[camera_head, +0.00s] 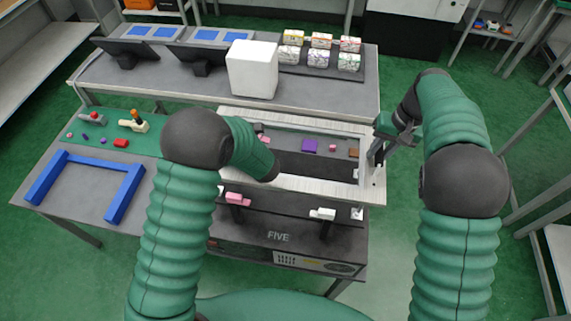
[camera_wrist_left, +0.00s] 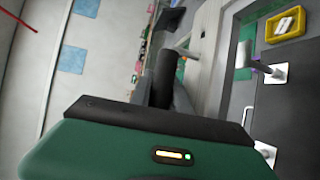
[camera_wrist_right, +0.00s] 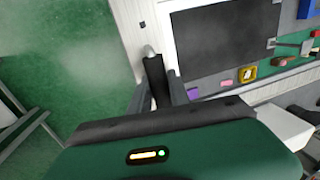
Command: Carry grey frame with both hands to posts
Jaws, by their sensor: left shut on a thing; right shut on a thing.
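The light grey frame (camera_head: 330,188) is a rectangle above the dark work unit marked FIVE. Through its opening I see the dark surface and small coloured blocks. My right gripper (camera_head: 378,163) is shut on the frame's right side; in the right wrist view the gripper (camera_wrist_right: 160,88) meets the pale rail (camera_wrist_right: 133,28). My left gripper is hidden behind its own arm in the head view. In the left wrist view the left gripper (camera_wrist_left: 165,85) is shut beside a pale rail (camera_wrist_left: 206,58). Two short dark posts, one pink-topped (camera_head: 237,198) and one white-topped (camera_head: 323,213), stand at the front.
A blue U-shaped bracket (camera_head: 85,160) lies on the table at left, near a green mat (camera_head: 95,122) with small parts. Behind, a grey bench (camera_head: 120,85) holds a white box (camera_head: 252,70), dark stands and several small boxes. Green floor is open at right.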

